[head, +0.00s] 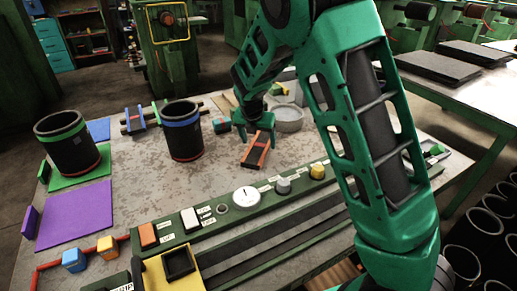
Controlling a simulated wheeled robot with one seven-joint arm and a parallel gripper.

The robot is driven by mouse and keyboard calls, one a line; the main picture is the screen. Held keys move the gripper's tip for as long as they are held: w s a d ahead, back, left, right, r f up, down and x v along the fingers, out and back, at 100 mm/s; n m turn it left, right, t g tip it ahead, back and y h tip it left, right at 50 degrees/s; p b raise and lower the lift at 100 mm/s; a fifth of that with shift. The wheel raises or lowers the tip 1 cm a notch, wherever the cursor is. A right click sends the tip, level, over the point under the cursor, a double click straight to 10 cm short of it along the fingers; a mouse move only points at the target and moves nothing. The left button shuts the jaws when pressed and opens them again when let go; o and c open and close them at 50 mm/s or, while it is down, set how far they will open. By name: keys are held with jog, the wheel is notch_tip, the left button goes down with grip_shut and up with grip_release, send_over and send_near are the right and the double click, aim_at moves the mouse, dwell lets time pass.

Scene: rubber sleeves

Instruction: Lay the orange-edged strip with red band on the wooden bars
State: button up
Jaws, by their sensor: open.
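The orange-edged strip (256,153) lies on the worn grey table, right of the blue-banded black sleeve. It has a dark middle and orange long edges; its red band is hard to make out at this size. My green gripper (246,127) is open just behind and above the strip's far end, with nothing seen between its fingers. I cannot tell whether it touches the strip.
A blue-banded sleeve (183,134) stands close left of my gripper. A green-banded sleeve (69,146) stands on a green mat farther left, behind a purple mat (75,214). A grey round dish (288,119) is right of the gripper. A green control panel (214,220) runs along the front.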

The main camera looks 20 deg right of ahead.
jog(key=shift+x, duration=1.1)
jog(key=c, duration=1.3)
jog(key=shift+r, duration=0.1)
